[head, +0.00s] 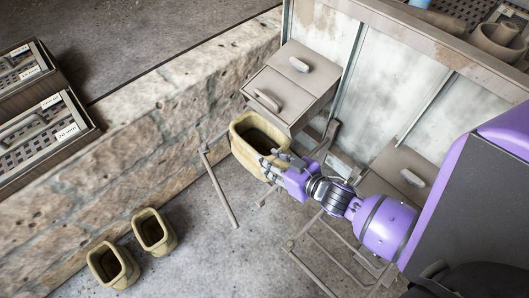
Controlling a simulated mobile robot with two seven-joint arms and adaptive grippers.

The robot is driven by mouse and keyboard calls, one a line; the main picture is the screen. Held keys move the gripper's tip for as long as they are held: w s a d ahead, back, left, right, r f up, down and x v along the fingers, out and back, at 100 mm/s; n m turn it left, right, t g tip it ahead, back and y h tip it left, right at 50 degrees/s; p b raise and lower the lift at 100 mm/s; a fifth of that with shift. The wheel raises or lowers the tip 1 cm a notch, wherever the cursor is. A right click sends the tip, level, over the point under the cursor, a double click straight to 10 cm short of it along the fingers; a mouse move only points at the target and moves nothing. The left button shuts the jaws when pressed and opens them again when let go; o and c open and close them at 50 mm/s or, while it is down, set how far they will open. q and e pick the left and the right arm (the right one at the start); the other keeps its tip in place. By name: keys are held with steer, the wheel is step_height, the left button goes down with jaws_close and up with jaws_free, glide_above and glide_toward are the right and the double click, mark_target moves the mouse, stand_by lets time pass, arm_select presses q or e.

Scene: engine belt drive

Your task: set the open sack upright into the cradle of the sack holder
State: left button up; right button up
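The open sack (243,148) is tan, with a thick rim and a dark, empty-looking opening facing up towards me. It stands roughly upright, with a slight lean in the picture, near the centre. My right gripper (277,164) is at its right front wall, with fingers on either side of the rim, and looks shut on it. The fingers hide part of that wall. Thin metal bars, one to the left (219,188) and one to the right of the sack, look like parts of the sack holder. Whether the sack rests in the cradle is hidden. My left gripper is not in view.
Two smaller open sacks (112,266) stand on the floor at lower left. A stone wall (150,125) runs behind. A grey drawer box (289,86) juts out just behind the sack. A thin metal frame (325,258) lies below my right arm. Labelled trays (44,128) are at far left.

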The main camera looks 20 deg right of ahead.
steer(key=shift+s+r, duration=0.15)
steer(key=shift+s, duration=0.15)
steer(key=s+f+m+g+h, duration=0.1)
steer(key=s+f, duration=0.2)
steer(key=s, duration=0.6)
steer(key=s+f+m+g+h, duration=0.1)
steer(key=s+f+g+h, duration=0.1)
steer(key=s, duration=0.7)
steer(key=s+f+m+g+h, duration=0.1)
steer(key=s+f, duration=0.3)
steer(key=s, duration=0.5)
steer(key=shift+d+f+m+g+h, duration=0.25)
steer(key=shift+f+m+g+h, duration=0.05)
steer(key=shift+f+m, duration=0.1)
steer(key=shift+s, duration=0.1)
